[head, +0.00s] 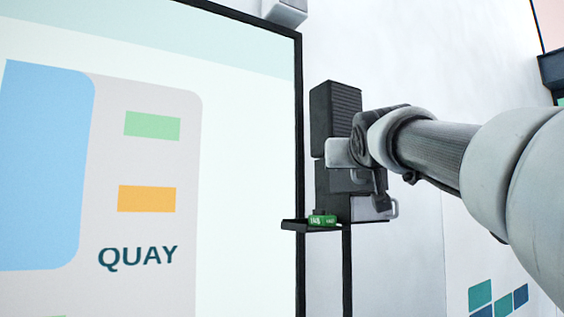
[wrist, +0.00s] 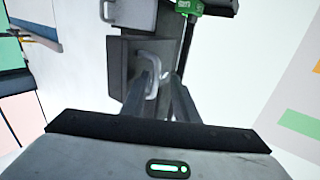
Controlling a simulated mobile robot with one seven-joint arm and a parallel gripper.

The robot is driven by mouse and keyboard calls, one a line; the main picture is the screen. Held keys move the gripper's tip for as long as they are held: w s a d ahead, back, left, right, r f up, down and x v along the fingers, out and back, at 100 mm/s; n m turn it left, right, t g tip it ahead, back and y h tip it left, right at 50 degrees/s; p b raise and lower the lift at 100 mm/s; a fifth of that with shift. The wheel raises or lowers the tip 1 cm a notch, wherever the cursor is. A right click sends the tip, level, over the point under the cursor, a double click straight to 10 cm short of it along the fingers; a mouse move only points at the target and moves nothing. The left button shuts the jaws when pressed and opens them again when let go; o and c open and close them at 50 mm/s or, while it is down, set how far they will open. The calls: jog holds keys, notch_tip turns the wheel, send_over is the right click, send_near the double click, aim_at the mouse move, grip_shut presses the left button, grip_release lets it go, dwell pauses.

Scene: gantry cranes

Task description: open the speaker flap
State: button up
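The dark speaker unit (head: 335,108) is on the white wall right of the big screen, its upper block ribbed. In the wrist view, a dark flat panel (wrist: 122,72), which looks like the flap, carries a pale loop handle (wrist: 152,62). My gripper (wrist: 163,82) points at this handle. Its two fingers look apart, with the near end of the handle between or just beyond their tips; I cannot tell whether they touch it. In the head view my gripper (head: 352,168) is in front of the unit, and its fingertips are hard to make out.
A second pale handle (head: 393,209) is at the lower right. The QUAY screen (head: 245,170) fills the left.

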jog(key=s+a+b, duration=0.1)
jog(key=s, duration=1.6)
jog(key=shift+a, duration=0.4)
notch_tip(320, 180, down, 28)
jog(key=s+r+g, duration=0.1)
jog(key=s+g, duration=0.1)
jog(key=g, duration=0.5)
jog(key=s+a+f+g+y, duration=0.1)
jog(key=s+f+g, duration=0.1)
jog(key=s+f, duration=0.35)
jog(key=s+f+n+g+p, duration=0.1)
jog(key=s+f+g, duration=0.1)
jog(key=f, duration=0.6)
jog(key=s+a+f+g+y, duration=0.1)
jog(key=s+f+g, duration=0.1)
jog(key=s+f, duration=0.35)
notch_tip(320, 180, up, 13)
jog(key=w+p, duration=0.1)
jog(key=p, duration=1.4)
jog(key=shift+w+d+r+t, duration=0.2)
jog(key=shift+w+t, duration=0.1)
jog(key=shift+w, duration=0.1)
